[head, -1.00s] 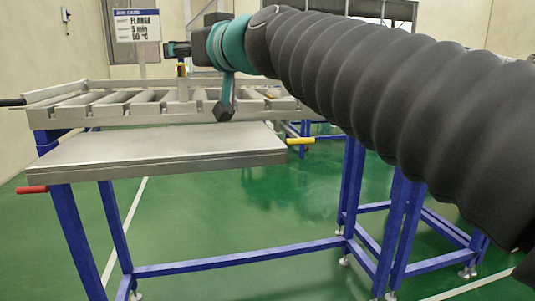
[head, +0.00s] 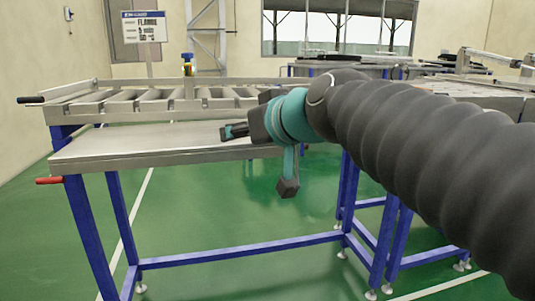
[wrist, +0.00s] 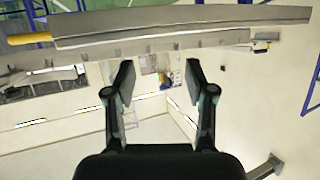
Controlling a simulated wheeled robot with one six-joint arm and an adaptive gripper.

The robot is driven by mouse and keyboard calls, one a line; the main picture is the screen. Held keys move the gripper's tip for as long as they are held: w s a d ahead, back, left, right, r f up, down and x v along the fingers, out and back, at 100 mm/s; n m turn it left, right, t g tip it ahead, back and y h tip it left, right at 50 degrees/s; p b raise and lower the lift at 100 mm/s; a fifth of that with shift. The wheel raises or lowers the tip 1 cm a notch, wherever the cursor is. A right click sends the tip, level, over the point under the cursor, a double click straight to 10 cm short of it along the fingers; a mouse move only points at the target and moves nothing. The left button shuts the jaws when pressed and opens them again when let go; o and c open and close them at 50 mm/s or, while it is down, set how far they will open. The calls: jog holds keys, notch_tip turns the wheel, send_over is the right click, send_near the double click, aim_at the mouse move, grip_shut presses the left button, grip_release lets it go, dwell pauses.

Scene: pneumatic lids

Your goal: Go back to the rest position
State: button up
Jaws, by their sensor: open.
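My gripper (head: 230,131) is at the end of my dark, sleeved arm in the head view, beyond a teal wrist joint. It points left, in front of the steel table (head: 120,150) near its right end. In the wrist view my gripper (wrist: 160,76) has its two fingers wide apart, with nothing between them. The task names no object to handle.
A roller conveyor (head: 130,112) runs behind the steel table. A red handle (head: 49,181) and a black handle (head: 31,100) stick out at left. A sign (head: 145,27) stands behind. More benches (head: 470,85) stand at right. Green floor (head: 250,215) shows below.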

jog(key=s+d+f+m+g+h, duration=0.2)
jog(key=s+d+f, duration=0.4)
jog(key=f, duration=0.3)
jog(key=s+d+f+m+g+h, duration=0.2)
jog(key=s+d+f, duration=0.4)
jog(key=f, duration=0.3)
jog(key=s+d+f+m+g+h+p, duration=0.1)
jog(key=s+d+f+h, duration=0.3)
jog(key=f, duration=0.6)
jog(key=s+d+m, duration=0.1)
jog(key=s+d, duration=0.1)
jog(key=d, duration=0.1)
jog(key=shift+d+g, duration=0.4)
jog(key=shift+s, duration=0.1)
